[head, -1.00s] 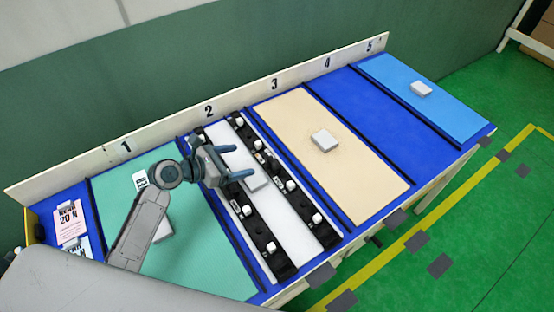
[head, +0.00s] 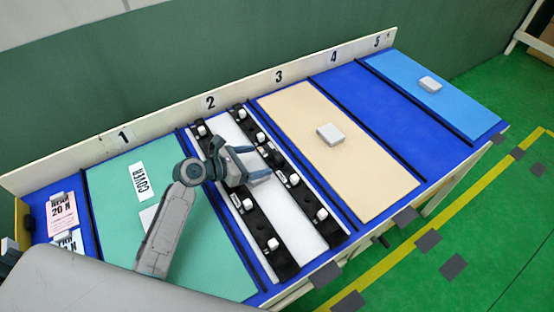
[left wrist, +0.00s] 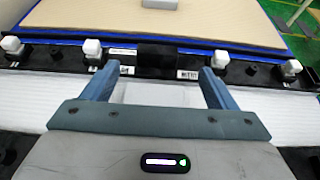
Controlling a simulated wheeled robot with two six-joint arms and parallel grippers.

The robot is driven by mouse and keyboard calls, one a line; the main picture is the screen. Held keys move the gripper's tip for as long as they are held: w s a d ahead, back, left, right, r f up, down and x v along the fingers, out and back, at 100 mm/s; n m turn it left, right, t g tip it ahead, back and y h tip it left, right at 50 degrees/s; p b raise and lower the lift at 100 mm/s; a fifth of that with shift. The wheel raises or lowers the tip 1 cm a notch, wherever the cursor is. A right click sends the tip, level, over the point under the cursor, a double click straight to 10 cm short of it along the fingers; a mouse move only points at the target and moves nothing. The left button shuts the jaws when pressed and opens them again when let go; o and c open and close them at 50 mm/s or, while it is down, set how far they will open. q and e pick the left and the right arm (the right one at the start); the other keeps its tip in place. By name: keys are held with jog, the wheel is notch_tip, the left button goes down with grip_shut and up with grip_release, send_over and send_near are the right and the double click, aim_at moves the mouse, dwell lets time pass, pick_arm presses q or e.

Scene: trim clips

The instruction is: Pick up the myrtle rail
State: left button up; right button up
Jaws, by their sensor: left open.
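Two black rails with white square clips lie on the white panel of bay 2 in the head view: a left rail (head: 245,205) and a right rail (head: 306,198). In the left wrist view the right rail (left wrist: 157,60) runs across, just past my fingertips. A small label beside the right fingertip on it seems to start "MYRT", but is too small to read surely. My left gripper (head: 268,164) is open and empty, above the white panel between the rails, fingers toward the right rail. It also shows in the left wrist view (left wrist: 158,71). My right gripper is not in view.
A white block (left wrist: 155,93) lies on the panel below my left fingers. Green (head: 195,250), tan (head: 345,170) and light blue (head: 450,110) panels fill bays 1, 3 and 5. A numbered board (head: 235,95) stands along the back edge. Bay 4 is bare.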

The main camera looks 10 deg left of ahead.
aim_at(275, 156)
pick_arm(q)
jog(key=shift+p+x, duration=0.6)
jog(key=shift+x, duration=2.4)
jog(key=shift+w+a+r, duration=0.1)
jog(key=shift+w+a, duration=0.05)
jog(key=c, duration=1.3)
